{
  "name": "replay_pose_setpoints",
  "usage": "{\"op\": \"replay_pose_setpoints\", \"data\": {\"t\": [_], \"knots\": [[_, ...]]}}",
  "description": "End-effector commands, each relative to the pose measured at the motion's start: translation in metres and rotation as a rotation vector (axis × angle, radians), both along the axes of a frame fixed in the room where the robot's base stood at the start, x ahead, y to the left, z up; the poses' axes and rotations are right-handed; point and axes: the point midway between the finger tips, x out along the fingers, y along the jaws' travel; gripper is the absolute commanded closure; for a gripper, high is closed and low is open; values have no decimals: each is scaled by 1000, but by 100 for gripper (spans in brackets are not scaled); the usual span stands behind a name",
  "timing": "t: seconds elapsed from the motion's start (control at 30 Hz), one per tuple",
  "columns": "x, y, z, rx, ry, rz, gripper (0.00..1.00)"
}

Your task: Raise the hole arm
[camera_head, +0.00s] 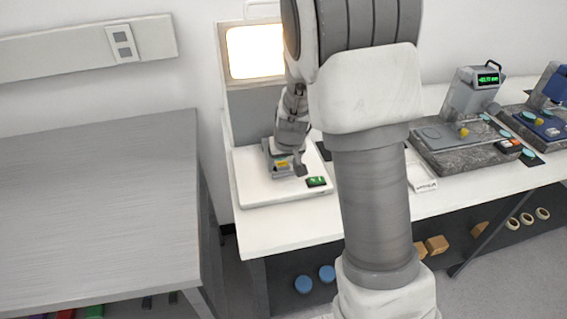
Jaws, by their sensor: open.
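The flatness interferometer (252,191) stands on the white bench, with a pale base, a grey upright back and a bright lit screen (256,52). My gripper (290,160) is open, low over the base and close to the labelled block. I cannot tell whether it touches anything. The hole arm cannot be made out; my own arm hides the right side of the instrument.
A grey table (95,210) stands at the left, with a gap before the white bench (290,232). Measuring stands on granite bases (462,152) fill the bench's right part. Blue round pieces (303,284) and wooden blocks (437,245) lie on the lower shelf.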

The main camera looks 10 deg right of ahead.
Motion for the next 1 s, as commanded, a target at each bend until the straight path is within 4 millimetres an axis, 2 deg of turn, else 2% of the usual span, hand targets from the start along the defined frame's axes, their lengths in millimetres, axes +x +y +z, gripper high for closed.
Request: {"op": "replay_pose_setpoints", "data": {"t": [0.03, 0.07, 0.4, 1.0], "knots": [[0, 0, 0, 0, 0, 0, 32], [0, 0, 0, 0, 0, 0, 37], [0, 0, 0, 0, 1, 0, 98], [-1, 0, 0, 0, 1, 0, 100]]}}
